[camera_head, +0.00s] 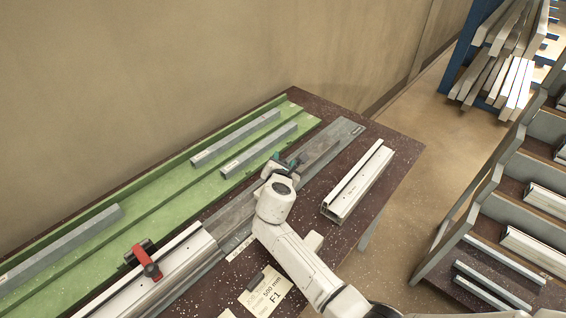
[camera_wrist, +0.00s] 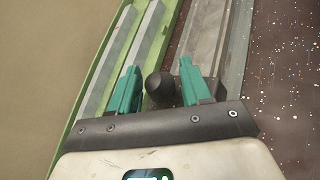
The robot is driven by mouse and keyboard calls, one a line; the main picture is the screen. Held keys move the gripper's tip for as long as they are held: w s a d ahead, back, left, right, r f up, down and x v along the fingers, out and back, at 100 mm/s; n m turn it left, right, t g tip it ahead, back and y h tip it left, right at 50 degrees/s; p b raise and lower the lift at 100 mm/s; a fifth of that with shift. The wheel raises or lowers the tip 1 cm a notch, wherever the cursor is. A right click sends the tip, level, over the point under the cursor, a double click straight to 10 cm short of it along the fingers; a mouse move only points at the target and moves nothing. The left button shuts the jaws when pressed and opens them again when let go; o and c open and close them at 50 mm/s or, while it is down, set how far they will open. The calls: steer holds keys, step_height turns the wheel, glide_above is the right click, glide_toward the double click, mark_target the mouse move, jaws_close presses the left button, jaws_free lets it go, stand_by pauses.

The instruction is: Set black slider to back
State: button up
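In the wrist view, the black slider shows as a dark rounded knob (camera_wrist: 159,87) between the two green fingers of my gripper (camera_wrist: 158,80). The fingers stand apart on either side of it, with the left finger closer; a small gap seems to remain at the right. In the head view, my gripper (camera_head: 284,161) is low over the grey rail (camera_head: 341,132), and my wrist hides most of the slider there. A red-handled clamp with a black body (camera_head: 146,262) sits farther toward the lower left, on a pale profile (camera_head: 172,268).
A green channelled bed (camera_head: 150,194) with several grey bars lies left of the rail. A pale profile (camera_head: 358,182) lies on the dark speckled bench (camera_head: 395,150) to the right. A paper label (camera_head: 266,294) is near the front. Shelves (camera_head: 500,170) stand at far right.

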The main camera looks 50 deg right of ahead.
jaws_close()
stand_by(0.3)
